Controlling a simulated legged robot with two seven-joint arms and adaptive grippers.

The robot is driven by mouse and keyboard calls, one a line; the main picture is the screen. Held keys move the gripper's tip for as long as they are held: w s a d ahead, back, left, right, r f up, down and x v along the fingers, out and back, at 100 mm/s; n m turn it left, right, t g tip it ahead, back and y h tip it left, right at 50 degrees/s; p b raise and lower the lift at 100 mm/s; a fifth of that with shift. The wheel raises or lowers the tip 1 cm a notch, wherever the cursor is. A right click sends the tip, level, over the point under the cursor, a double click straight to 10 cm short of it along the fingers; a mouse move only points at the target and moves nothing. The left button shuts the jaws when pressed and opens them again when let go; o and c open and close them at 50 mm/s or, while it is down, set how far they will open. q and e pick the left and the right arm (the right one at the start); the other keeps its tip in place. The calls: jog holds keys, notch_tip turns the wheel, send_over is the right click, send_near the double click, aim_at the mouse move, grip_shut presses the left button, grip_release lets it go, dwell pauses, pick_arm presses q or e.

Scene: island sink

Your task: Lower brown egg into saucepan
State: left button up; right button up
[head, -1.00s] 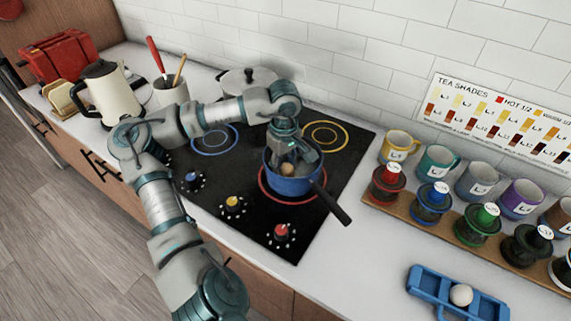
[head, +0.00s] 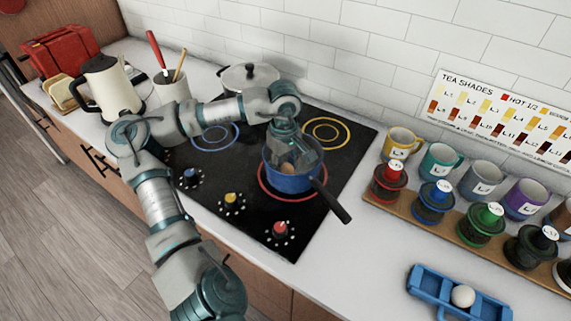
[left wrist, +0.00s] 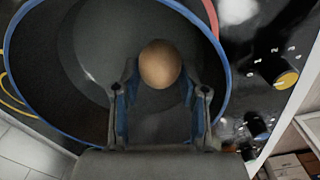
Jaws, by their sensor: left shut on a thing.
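The blue saucepan (head: 290,183) sits on the red-ringed burner, its black handle pointing to the lower right. In the left wrist view its blue rim (left wrist: 224,101) circles a dark inside. My left gripper (head: 288,162) reaches down into the saucepan's mouth. It is shut on the brown egg (left wrist: 160,64), which shows between its fingers in the left wrist view. In the head view the egg (head: 287,168) is partly hidden by the gripper and the pan. I cannot tell whether the egg touches the pan's bottom. My right gripper is not in view.
A lidded pot (head: 248,78) stands at the back of the black cooktop (head: 237,205). A blue egg tray (head: 432,285) with a white egg (head: 463,296) lies at the lower right. Mugs and coloured jars line the right counter. A kettle (head: 110,88) and red toaster (head: 70,65) stand left.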

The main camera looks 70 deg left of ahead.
pick_arm(q)
jog(key=shift+f, duration=0.1)
jog(key=o, duration=0.8)
notch_tip(320, 180, up, 12)
jog(key=shift+f, duration=0.1)
jog(key=shift+f, duration=0.1)
